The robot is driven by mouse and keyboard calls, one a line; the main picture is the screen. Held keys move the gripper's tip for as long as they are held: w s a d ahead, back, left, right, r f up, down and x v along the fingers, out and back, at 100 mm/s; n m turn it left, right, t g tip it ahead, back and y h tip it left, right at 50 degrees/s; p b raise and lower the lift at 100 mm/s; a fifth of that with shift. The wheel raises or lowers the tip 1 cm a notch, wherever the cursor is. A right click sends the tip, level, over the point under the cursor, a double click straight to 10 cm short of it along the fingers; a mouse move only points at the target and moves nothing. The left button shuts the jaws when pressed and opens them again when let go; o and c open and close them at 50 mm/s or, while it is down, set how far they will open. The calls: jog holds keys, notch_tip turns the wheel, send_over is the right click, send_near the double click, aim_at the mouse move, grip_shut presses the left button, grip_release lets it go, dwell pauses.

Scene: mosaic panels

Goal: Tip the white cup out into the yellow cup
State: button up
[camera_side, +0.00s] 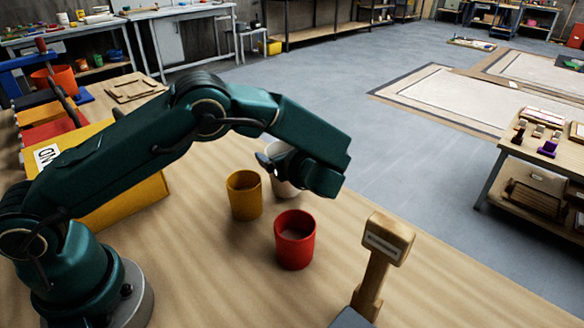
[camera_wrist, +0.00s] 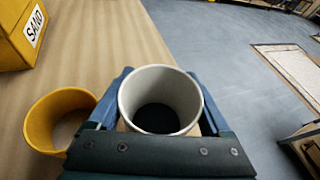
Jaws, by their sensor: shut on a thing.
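The white cup (camera_wrist: 160,76) is upright between the fingers of my gripper (camera_wrist: 160,98), which is shut on it. Dark contents or a dark bottom show inside it in the wrist view. In the side view the white cup (camera_side: 285,186) is mostly hidden behind my gripper (camera_side: 285,165). The yellow cup (camera_side: 244,203) stands upright on the table, just left of the white cup. In the wrist view the yellow cup (camera_wrist: 40,118) is at the lower left, partly hidden by my gripper, with a pale inside. I cannot tell whether the white cup touches the table.
A red cup (camera_side: 295,245) stands on the table in front of the yellow cup. A wooden post with a label (camera_side: 384,245) stands at the right. A yellow box marked SAND (camera_side: 120,205) is behind my arm. The table between the cups and the front edge is mostly clear.

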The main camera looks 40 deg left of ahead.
jog(key=shift+s+a+r, duration=0.1)
jog(key=shift+s+a, duration=0.05)
jog(key=shift+s, duration=0.5)
jog(key=shift+s+r+n+t, duration=0.15)
jog(key=shift+n+t, duration=0.15)
jog(key=shift+n, duration=0.1)
jog(key=s+a+r+n+t+y, duration=0.1)
jog(key=s+r+n+t+y, duration=0.3)
jog(key=n, duration=1.4)
jog(key=shift+s+r+t+y, duration=0.3)
jog(key=shift+s+r+y, duration=0.45)
jog(key=shift+r+y, duration=0.25)
jog(key=shift+a, duration=0.1)
